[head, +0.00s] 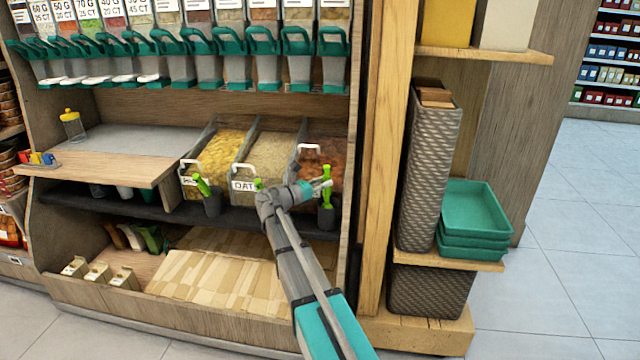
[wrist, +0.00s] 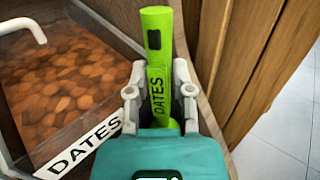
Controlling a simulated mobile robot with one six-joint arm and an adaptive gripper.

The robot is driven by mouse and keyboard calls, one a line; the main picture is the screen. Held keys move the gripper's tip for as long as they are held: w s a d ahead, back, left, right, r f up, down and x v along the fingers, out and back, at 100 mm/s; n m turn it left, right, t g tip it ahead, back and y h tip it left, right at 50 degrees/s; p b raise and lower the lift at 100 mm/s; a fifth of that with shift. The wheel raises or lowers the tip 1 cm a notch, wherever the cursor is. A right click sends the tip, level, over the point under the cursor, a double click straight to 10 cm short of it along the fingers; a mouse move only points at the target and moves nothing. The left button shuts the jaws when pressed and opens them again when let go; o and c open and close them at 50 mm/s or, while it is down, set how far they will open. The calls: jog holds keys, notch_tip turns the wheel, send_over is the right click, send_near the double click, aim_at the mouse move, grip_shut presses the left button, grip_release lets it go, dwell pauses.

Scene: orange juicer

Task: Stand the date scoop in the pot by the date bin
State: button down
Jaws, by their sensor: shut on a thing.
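The date scoop (wrist: 157,55) has a bright green handle marked DATES. In the wrist view it is upright between the two fingers of my gripper (wrist: 158,98), which is shut on it. In the head view my gripper (head: 318,187) is in front of the date bin (head: 303,160), and the green scoop (head: 326,201) shows at its fingertips. A dark grey pot (head: 326,218) is directly below the scoop. The scoop's lower end is hidden, so I cannot tell whether it is inside the pot. The date bin (wrist: 75,85), full of brown dates, is left of my gripper in the wrist view.
An oat bin (head: 270,155) and a bin of yellow food (head: 220,150) stand left of the dates. Another green scoop (head: 202,186) stands at a dark pot (head: 214,204). A wooden post (head: 385,160) rises close on the right.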

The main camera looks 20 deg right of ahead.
jog(key=shift+f, duration=0.25)
jog(key=shift+c, duration=2.1)
grip_release()
jog(key=o, duration=0.4)
jog(key=shift+s, duration=0.1)
jog(key=shift+r, duration=0.15)
jog(key=shift+r+p, duration=3.4)
jog(key=shift+p, duration=0.05)
